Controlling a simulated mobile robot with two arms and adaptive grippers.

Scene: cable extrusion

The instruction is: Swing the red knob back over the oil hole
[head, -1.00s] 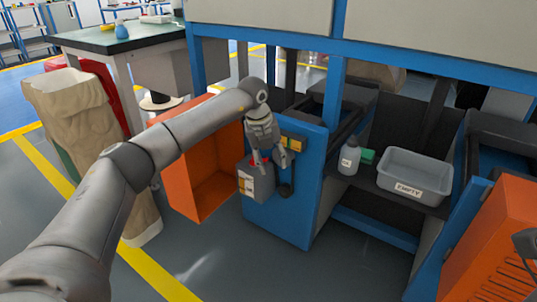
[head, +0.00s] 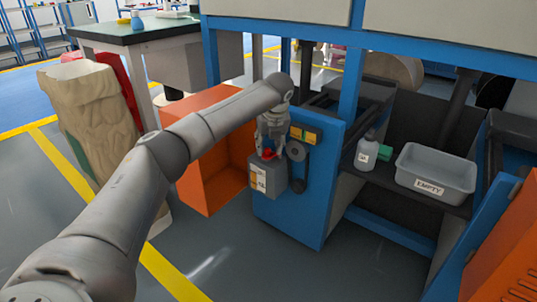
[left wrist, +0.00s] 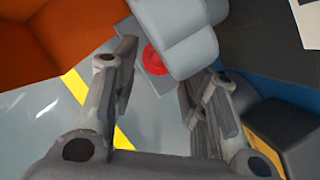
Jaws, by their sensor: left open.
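The red knob (head: 268,154) sits on top of a small grey oil box (head: 266,178) with a label, on the side of the blue machine. My left gripper (head: 271,147) points down right at the knob and partly covers it. A light grey rounded part (left wrist: 178,35) hides part of the knob's surroundings. I cannot make out the oil hole. My right gripper is not in view.
The blue machine panel (head: 290,212) with yellow-orange switches (head: 304,134) and a dark round part (head: 297,150) stands right beside my gripper. An orange bin (head: 208,180) is to the left. A grey tray (head: 436,172) and a bottle (head: 366,152) stand on the right shelf.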

